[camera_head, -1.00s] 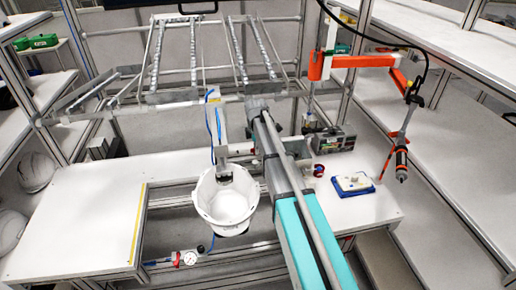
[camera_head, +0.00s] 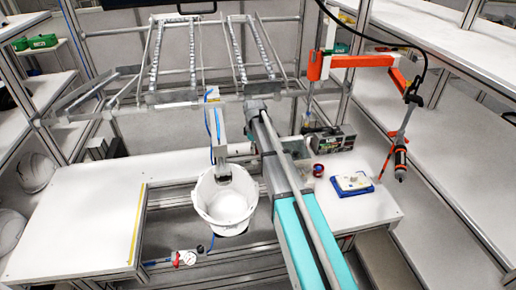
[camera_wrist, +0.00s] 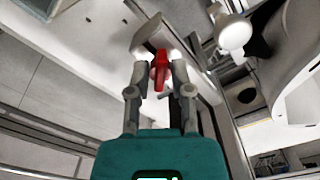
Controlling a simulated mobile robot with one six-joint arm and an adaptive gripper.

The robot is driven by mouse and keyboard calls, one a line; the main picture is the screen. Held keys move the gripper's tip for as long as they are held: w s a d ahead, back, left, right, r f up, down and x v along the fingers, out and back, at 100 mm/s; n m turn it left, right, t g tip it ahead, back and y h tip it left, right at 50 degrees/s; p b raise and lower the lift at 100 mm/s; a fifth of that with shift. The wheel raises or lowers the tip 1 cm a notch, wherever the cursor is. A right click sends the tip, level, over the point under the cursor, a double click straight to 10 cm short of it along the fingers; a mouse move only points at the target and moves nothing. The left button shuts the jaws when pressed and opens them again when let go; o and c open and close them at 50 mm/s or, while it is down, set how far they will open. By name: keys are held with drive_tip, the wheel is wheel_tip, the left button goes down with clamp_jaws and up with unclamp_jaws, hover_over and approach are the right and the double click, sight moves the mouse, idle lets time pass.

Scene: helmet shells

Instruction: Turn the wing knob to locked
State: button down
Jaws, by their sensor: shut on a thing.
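The wing knob (camera_wrist: 160,71) is red and shows in the wrist view between the two fingertips. My gripper (camera_wrist: 160,80) is shut on it, with one finger at each side. The wing stands roughly lengthwise in that picture, in front of a grey metal profile. I cannot read any locked or unlocked mark. In the head view I cannot make out the gripper or the knob in its grip; my teal and grey arm covers part of the bench there.
A white helmet shell (camera_head: 226,206) hangs open side up at the bench's middle gap. A red-ended pressure gauge (camera_head: 186,258) is below it. A blue tray (camera_head: 352,185) lies on the right bench. An orange jib arm (camera_head: 355,62) holds a hanging tool (camera_head: 401,158).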

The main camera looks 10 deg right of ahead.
drive_tip(key=m, duration=0.4)
drive_tip(key=shift+w+a+m, duration=0.15)
drive_tip(key=shift+a+m, duration=0.05)
drive_tip(key=shift+m, duration=0.1)
drive_tip(key=m, duration=0.5)
drive_tip(key=shift+m, duration=0.3)
drive_tip(key=m, duration=0.4)
drive_tip(key=shift+m, duration=0.3)
drive_tip(key=m, duration=0.4)
drive_tip(key=shift+d+m, duration=0.1)
drive_tip(key=shift+m, duration=0.3)
drive_tip(key=c, duration=0.5)
unclamp_jaws()
